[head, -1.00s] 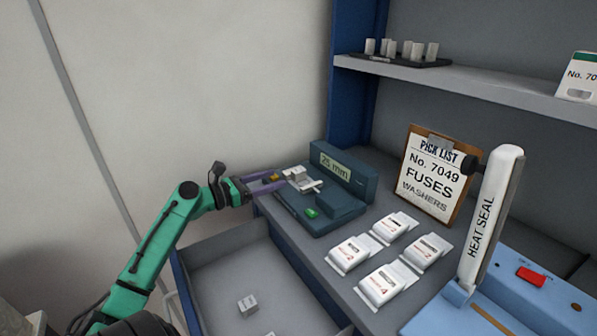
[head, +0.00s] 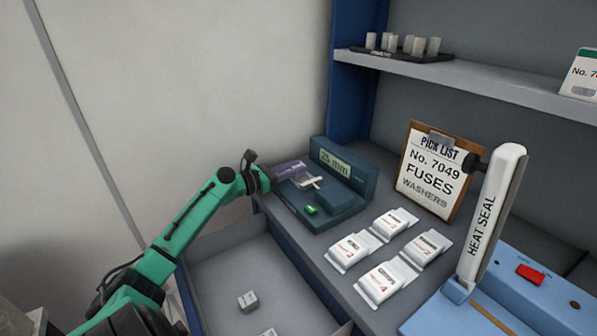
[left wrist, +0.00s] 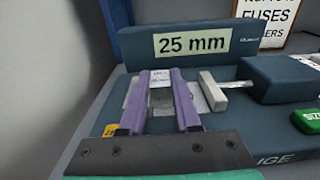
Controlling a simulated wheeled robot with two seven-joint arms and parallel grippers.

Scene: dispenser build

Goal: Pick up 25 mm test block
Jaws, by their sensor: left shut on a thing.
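The test block (left wrist: 161,98) is a small pale block with printed text on its top. In the left wrist view it sits between the two purple fingers of my left gripper (left wrist: 161,93), which are shut on it. It is over the dark blue gauge (left wrist: 133,38) that carries the "25 mm" label. In the head view my left gripper (head: 291,168) is at the gauge's left end, and the block is mostly hidden by the fingers. I cannot tell whether the block still touches the gauge. My right gripper is not in view.
A grey slider with a rod (left wrist: 212,91) is just right of the fingers. Several white packets (head: 381,283) lie on the bench, with the blue heat sealer (head: 520,300) at right. An open drawer (head: 225,265) holds small pale blocks. A clipboard (head: 432,185) stands behind.

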